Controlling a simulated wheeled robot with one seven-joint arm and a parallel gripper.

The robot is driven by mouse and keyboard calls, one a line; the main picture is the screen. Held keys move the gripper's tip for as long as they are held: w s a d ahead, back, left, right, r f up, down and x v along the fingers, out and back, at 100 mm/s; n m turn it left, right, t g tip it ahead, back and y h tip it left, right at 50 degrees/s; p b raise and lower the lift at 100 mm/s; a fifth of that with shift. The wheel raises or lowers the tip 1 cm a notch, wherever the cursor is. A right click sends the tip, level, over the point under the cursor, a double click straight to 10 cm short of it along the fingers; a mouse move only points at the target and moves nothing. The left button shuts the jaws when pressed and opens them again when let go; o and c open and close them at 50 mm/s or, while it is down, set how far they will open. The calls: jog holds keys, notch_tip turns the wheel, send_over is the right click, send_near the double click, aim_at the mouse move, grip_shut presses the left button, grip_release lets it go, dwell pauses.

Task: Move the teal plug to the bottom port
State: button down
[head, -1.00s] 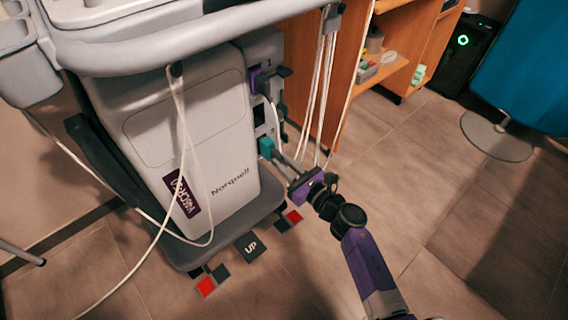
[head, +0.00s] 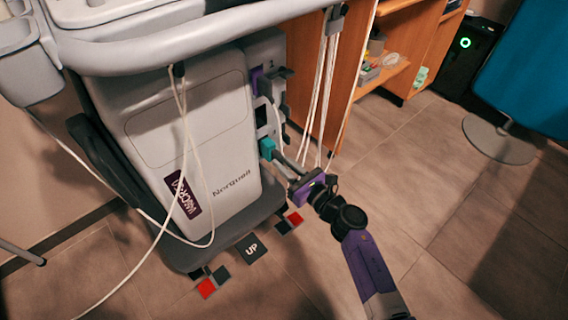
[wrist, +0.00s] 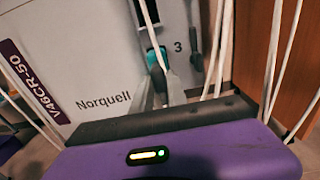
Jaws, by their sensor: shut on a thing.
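The teal plug (head: 266,149) is at the lowest place on the side panel of the grey Norquell machine (head: 200,135), beside a printed 3 in the wrist view. The teal also shows there (wrist: 154,58), partly covered by a white cable. My gripper (head: 277,157) is shut on the plug, its fingers reaching in from the lower right. The bottom port is hidden behind the plug, so I cannot tell how deep the plug sits. A dark, empty-looking middle port (head: 261,116) is above it. A purple part (head: 256,81) with a dark plug is at the top.
White cables (head: 322,95) hang close to the right of the panel and across my gripper's view. A wooden shelf unit (head: 355,50) stands behind. A grey rail (head: 200,50) runs above. Open tiled floor (head: 440,200) lies to the right.

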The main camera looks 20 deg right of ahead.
aim_at(276, 157)
jog(key=shift+b+x, duration=0.9)
jog(key=shift+x, duration=0.95)
dwell(3.6)
jog(key=shift+f, duration=0.15)
dwell(0.5)
jog(key=c, duration=1.2)
grip_release()
jog(key=shift+c, duration=0.2)
jog(key=shift+o, duration=0.4)
jog(key=shift+s, duration=0.2)
